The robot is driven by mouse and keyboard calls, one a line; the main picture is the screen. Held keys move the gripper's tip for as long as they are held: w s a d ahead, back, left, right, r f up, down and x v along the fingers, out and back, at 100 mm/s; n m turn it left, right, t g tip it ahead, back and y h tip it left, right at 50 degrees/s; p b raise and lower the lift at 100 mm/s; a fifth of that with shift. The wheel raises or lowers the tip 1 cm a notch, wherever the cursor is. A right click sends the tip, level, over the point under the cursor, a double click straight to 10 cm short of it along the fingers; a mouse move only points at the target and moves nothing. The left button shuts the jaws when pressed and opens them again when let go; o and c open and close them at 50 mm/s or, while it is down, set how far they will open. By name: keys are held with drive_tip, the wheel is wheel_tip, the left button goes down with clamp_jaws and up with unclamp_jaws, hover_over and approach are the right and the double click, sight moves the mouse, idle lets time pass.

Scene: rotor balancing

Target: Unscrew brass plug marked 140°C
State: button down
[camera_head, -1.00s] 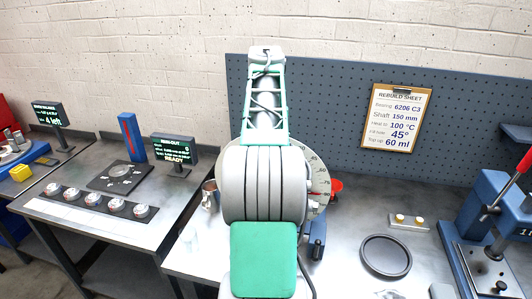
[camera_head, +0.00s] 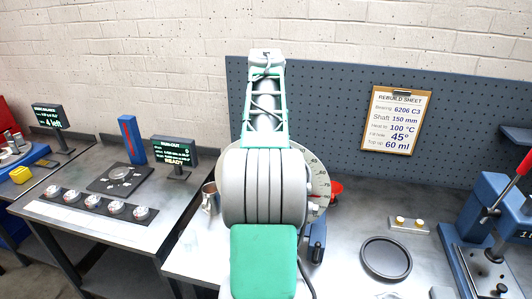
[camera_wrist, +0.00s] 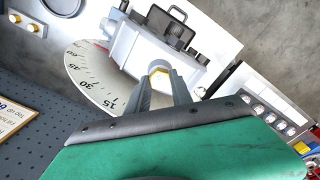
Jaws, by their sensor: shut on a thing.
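In the wrist view my gripper (camera_wrist: 160,77) is shut on a small brass-coloured plug (camera_wrist: 158,69), of which only a curved yellow edge shows between the fingertips. The plug is at a light grey housing (camera_wrist: 124,46) beside a white dial with degree marks (camera_wrist: 88,76). Any marking on the plug is hidden, so I cannot read 140°C on it. In the head view my arm hides the gripper, the plug and most of the housing. The dial's right edge (camera_head: 321,180) shows behind my arm.
A black ring-shaped dish (camera_head: 386,259) and a small plate with two brass-topped pieces (camera_head: 408,224) lie on the bench to the right. A blue press (camera_head: 495,205) stands at far right. A rebuild sheet (camera_head: 396,120) hangs behind.

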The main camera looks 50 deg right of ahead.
drive_tip(key=shift+r+n+p, duration=0.35)
drive_tip(key=shift+n+p, duration=0.15)
drive_tip(key=shift+p, duration=0.15)
drive_tip(key=n+p, duration=0.1)
drive_tip(key=n, duration=0.1)
drive_tip(key=shift+s+n, duration=0.1)
drive_tip(key=shift+n, duration=0.2)
drive_tip(key=n, duration=0.3)
drive_tip(key=shift+f+n, duration=0.25)
drive_tip(key=shift+n, duration=0.05)
drive_tip(key=n, duration=0.6)
drive_tip(key=shift+f, duration=0.1)
drive_tip(key=n, duration=0.4)
drive_tip(key=shift+n, duration=0.6)
